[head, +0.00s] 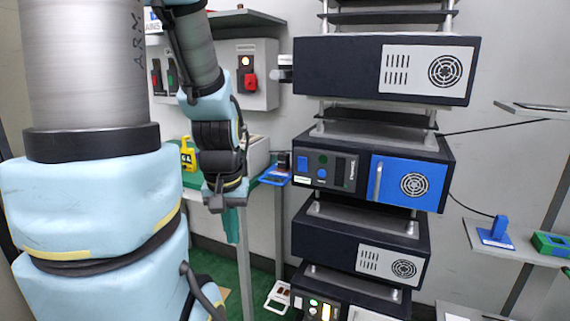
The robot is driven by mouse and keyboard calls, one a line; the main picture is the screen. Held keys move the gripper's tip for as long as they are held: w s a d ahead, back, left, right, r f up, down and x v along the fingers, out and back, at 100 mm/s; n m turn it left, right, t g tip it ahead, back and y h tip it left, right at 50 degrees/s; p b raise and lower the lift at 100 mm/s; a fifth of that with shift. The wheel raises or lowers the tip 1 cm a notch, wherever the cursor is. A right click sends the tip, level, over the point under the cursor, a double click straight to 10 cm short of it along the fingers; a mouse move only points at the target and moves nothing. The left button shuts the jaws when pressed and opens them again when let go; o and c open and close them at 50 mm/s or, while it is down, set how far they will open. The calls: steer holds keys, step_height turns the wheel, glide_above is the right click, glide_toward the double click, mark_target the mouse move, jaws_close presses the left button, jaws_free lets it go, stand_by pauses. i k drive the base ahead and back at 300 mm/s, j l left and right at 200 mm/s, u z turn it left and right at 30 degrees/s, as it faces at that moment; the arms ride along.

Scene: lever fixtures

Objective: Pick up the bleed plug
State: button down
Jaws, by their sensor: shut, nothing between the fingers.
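My gripper (231,228) hangs with its teal fingers pointing down, left of the rack of dark units. The fingers are together and hold nothing. I cannot tell for sure which thing is the bleed plug. A small dark piece (283,160) stands on a blue plate (275,178) at the bench's right end, up and to the right of my gripper. An upright blue block (499,227) stands on a blue base on the right shelf, far from my gripper. Neither is touched by my gripper.
A rack unit with a blue door (411,186) stands right of my gripper. A green-topped bench (258,192) with a yellow padlock-shaped item (188,154) lies behind my arm. A wall panel (247,74) has a red switch. A green and blue box (551,244) sits on the right shelf.

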mark_target(283, 159)
steer(key=l+u, duration=0.55)
steer(key=l, duration=0.15)
steer(key=u, duration=1)
